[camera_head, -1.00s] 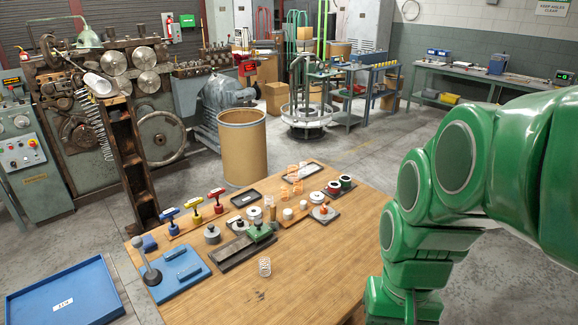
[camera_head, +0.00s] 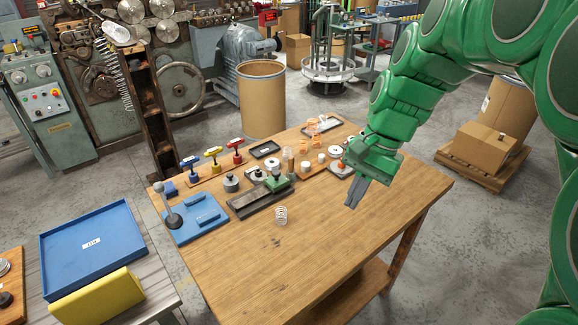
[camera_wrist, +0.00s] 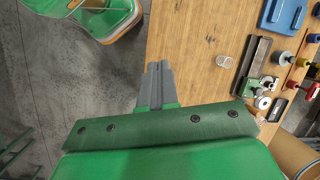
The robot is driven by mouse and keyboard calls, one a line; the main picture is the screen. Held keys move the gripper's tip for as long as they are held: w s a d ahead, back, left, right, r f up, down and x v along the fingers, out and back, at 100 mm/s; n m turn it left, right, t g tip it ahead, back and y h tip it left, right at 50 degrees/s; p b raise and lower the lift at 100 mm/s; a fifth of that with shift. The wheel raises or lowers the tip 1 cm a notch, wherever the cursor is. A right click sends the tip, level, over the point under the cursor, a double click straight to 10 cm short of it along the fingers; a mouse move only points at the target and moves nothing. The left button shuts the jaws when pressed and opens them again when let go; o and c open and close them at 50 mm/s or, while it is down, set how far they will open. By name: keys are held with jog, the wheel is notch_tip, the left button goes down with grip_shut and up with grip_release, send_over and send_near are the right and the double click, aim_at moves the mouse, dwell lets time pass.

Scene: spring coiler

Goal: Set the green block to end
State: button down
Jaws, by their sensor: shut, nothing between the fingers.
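The green block (camera_head: 277,182) sits on a dark grey rail (camera_head: 246,207), near the rail's far right end, with a dark knob on top. In the wrist view the green block (camera_wrist: 251,86) lies on the dark rail (camera_wrist: 258,58) at the right. My gripper (camera_head: 353,197) is shut and empty. It points down over the right part of the wooden table, to the right of the block and apart from it. In the wrist view my gripper's fingers (camera_wrist: 158,68) are together over the table's edge.
A blue plate with a grey lever (camera_head: 172,215) lies at the left. Yellow, red and blue handled tools (camera_head: 214,155) stand behind. Several small parts (camera_head: 320,160) crowd the back right. The table's front (camera_head: 330,250) is clear.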

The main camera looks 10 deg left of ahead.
jog(key=w+a+f+m+y, duration=0.1)
jog(key=w+a+f+m, duration=0.1)
jog(key=w, duration=0.9)
jog(key=w+a+f+m+y, duration=0.2)
jog(key=w+f+m, duration=0.2)
jog(key=w, duration=0.7)
jog(key=w+a+f+m+y, duration=0.1)
jog(key=w+a+f+m, duration=0.1)
jog(key=w, duration=0.9)
notch_tip(320, 180, down, 2)
jog(key=shift+w+a+f+m+y, duration=0.2)
jog(key=shift+a+m+y, duration=0.1)
jog(key=shift+m, duration=0.4)
send_near(276, 178)
notch_tip(276, 178, down, 3)
jog(key=w+d, duration=0.1)
jog(key=shift+s+a+f, duration=0.15)
jog(key=shift+a+f, duration=0.1)
jog(key=shift+a, duration=0.35)
jog(key=shift+s+a+f, duration=0.2)
jog(key=shift+a, duration=0.35)
jog(key=shift+s+a, duration=0.1)
jog(key=shift+a, duration=0.35)
